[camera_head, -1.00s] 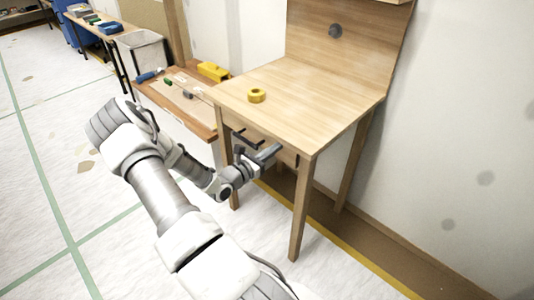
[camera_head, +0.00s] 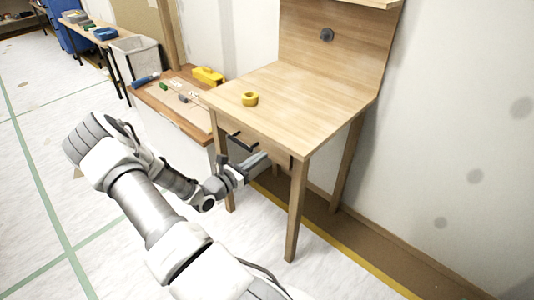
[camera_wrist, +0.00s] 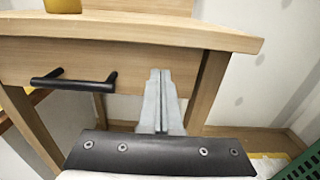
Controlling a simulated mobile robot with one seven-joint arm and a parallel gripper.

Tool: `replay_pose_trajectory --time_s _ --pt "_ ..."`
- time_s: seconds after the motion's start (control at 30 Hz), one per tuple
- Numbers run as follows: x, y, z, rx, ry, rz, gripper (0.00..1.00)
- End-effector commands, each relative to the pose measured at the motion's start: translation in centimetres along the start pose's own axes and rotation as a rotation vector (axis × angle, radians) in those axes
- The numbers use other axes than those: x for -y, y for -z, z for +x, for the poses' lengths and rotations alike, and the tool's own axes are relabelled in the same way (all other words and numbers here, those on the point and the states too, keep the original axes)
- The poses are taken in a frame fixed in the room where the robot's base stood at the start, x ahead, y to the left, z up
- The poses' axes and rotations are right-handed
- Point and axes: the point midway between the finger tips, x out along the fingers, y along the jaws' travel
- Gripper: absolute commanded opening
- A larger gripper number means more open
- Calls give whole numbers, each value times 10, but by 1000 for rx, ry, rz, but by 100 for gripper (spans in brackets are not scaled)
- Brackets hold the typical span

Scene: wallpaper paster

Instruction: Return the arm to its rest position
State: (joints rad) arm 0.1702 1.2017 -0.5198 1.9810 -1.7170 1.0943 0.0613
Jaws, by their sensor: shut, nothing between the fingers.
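My gripper (camera_head: 262,157) is in front of the wooden desk (camera_head: 315,95), just below the level of its top. In the wrist view my gripper (camera_wrist: 160,78) has its two fingers together with nothing between them. The fingertips overlap the drawer front (camera_wrist: 135,60) in that view; I cannot tell whether they touch it. The drawer's black handle (camera_wrist: 75,82) is to the left of the fingers and apart from them. My arm reaches up from the bottom of the head view and bends toward the desk.
A yellow tape roll (camera_head: 249,99) lies on the desk top. A lower table (camera_head: 150,97) with a yellow box (camera_head: 208,76) and small tools stands to the left. A waste bin (camera_head: 138,58) is behind it. The floor at the left is clear.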

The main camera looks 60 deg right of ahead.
Motion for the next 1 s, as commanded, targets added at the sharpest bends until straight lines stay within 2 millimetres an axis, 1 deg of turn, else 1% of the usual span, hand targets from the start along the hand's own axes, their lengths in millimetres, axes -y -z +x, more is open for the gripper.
replay_pose_trajectory --time_s 0.03,0.2,0.3,0.4,0.57,0.83,0.93,1.0 --pt "-2 -3 -16 -3 -7 -3 0" --pt "-1 -2 -56 -3 -6 -3 0" --pt "0 -1 -73 -3 -5 -4 0" --pt "0 -1 -85 -2 -4 -3 0" --pt "0 0 -94 -1 -2 -3 0" --pt "1 0 -96 -4 2 3 0" --pt "1 -7 -100 -22 24 35 0" --pt "2 -16 -105 -48 55 81 0"
